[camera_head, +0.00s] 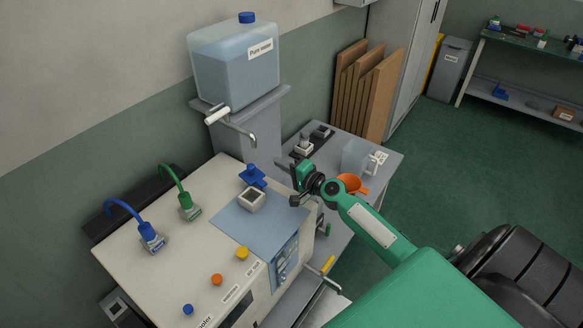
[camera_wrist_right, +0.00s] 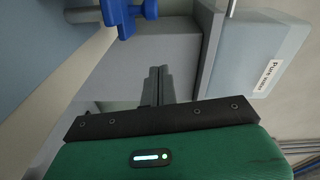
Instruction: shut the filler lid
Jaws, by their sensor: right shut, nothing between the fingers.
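The blue filler lid (camera_head: 252,176) stands raised at the back of the square white filler neck (camera_head: 251,200), on top of the cream machine. The neck's opening is uncovered. My right gripper (camera_head: 281,162) is to the right of the lid, apart from it, with its fingers shut and empty. In the right wrist view the shut fingers (camera_wrist_right: 158,84) point up the picture, and part of the blue lid (camera_wrist_right: 120,14) shows at the top left, clear of them. My left gripper is not in view.
The pure-water tank (camera_head: 234,62) sits on a grey shelf behind the machine, its tap (camera_head: 240,134) reaching out above the lid area. Blue and green cabled plugs (camera_head: 152,238) stand at the machine's left. An orange funnel (camera_head: 350,183) and jug are on the side table.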

